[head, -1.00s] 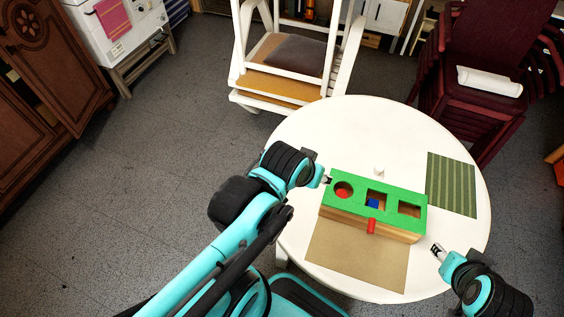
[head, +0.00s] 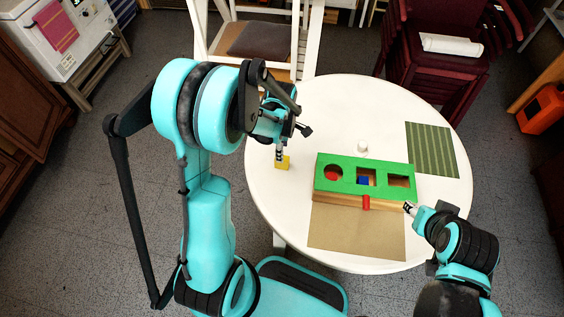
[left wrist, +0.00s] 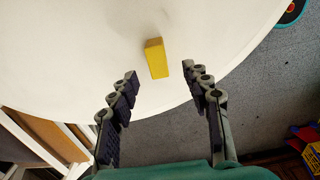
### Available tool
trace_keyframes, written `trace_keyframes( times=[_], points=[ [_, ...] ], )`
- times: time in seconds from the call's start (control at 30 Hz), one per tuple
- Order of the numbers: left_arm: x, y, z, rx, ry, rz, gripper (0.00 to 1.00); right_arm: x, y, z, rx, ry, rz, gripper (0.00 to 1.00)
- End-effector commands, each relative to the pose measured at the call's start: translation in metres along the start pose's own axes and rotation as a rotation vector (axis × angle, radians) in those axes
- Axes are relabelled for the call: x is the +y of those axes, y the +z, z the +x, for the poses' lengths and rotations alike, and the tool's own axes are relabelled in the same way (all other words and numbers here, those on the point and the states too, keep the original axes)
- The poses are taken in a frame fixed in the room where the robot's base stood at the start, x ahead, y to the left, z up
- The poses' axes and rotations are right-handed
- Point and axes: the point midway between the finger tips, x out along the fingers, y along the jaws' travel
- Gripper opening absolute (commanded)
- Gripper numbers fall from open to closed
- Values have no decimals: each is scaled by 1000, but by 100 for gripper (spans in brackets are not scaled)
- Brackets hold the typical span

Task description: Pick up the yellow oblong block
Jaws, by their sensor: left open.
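The yellow oblong block (head: 282,162) stands on the left side of the round white table. In the left wrist view the yellow block (left wrist: 156,58) lies ahead of the open fingers, near the table's edge, and nothing touches it there. My left gripper (head: 279,152) is above and just behind the block in the head view; in the left wrist view its fingers (left wrist: 168,98) are spread wide and empty. My right gripper (head: 409,208) is at the right end of the green-topped box, small in view, and its opening is unclear.
The green-topped wooden box (head: 343,186) with shaped holes stands mid-table; red and blue pieces show in it. A small red piece (head: 366,203) is at its front. A brown mat (head: 340,238), a striped green mat (head: 432,150) and a white knob-like object (head: 362,147) are on the round table (head: 285,215).

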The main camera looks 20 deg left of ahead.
Motion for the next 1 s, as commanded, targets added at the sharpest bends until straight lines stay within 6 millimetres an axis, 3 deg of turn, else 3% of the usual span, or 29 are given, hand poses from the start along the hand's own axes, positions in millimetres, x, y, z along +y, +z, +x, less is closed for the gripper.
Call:
trace_keyframes(
  times=[0.5, 0.73, 0.93, 1.0],
  points=[
    [4, -1, 66, 0, 2, 3, 48, 0, 20, 28, 0, 0, 0, 40],
    [4, 0, 66, 0, 2, 3, 48, 0, 19, 26, 0, 0, 0, 40],
    [4, 0, 66, 0, 2, 3, 0, 0, 19, 26, 0, 0, 0, 40],
    [4, 0, 66, 0, 2, 3, 0, 0, 19, 26, 0, 0, 0, 40]
  ],
)
